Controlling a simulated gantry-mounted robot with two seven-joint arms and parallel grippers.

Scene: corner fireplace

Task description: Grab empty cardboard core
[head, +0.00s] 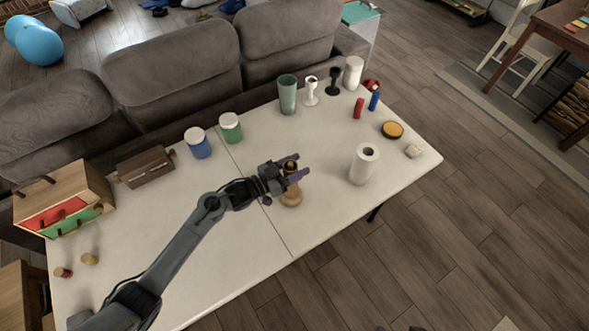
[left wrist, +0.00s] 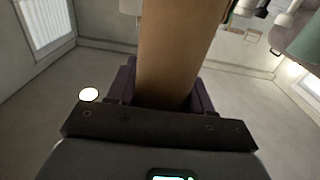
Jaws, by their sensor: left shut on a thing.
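My left gripper (head: 294,168) is over the middle of the white table, its purple fingers shut on a brown cardboard core (left wrist: 178,50). In the left wrist view the core stands between the fingers and runs out of the top of the picture. In the head view the gripper hides most of the core. Small dark tips at the bottom edge of the head view may be my right gripper (head: 398,328).
A white paper roll (head: 364,164) stands right of the gripper. Blue (head: 198,143) and green (head: 230,128) lidded jars, a green tumbler (head: 287,95) and a dark wooden box (head: 146,167) line the back. A grey sofa (head: 172,62) stands behind. The table's front middle is clear.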

